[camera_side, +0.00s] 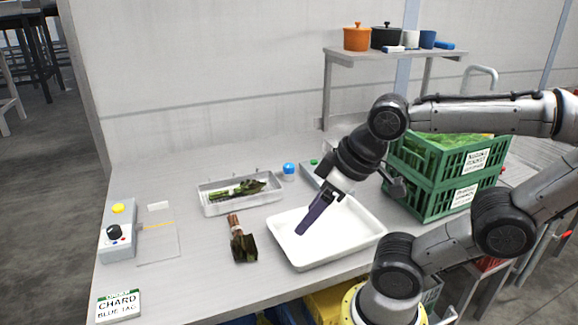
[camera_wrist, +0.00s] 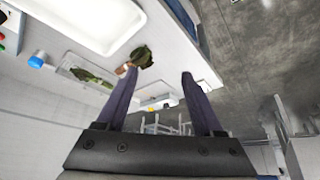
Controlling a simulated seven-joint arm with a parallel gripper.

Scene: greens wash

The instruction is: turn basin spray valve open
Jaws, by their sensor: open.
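The white basin (camera_side: 374,236) lies on the counter, and its rim also shows in the wrist view (camera_wrist: 110,50). My gripper (camera_side: 304,229) points down and left above it, empty. In the wrist view its two fingers (camera_wrist: 160,72) are spread apart. A blue-topped round knob (camera_side: 289,169) stands behind the basin; it also shows in the wrist view (camera_wrist: 36,61).
A tied leafy bunch (camera_side: 241,240) lies left of the basin. A clear tray (camera_side: 215,208) with greens sits behind it. Green crates (camera_side: 425,200) are stacked at right. A tag sign (camera_side: 118,305) stands front left. A shelf (camera_side: 350,52) holds pots.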

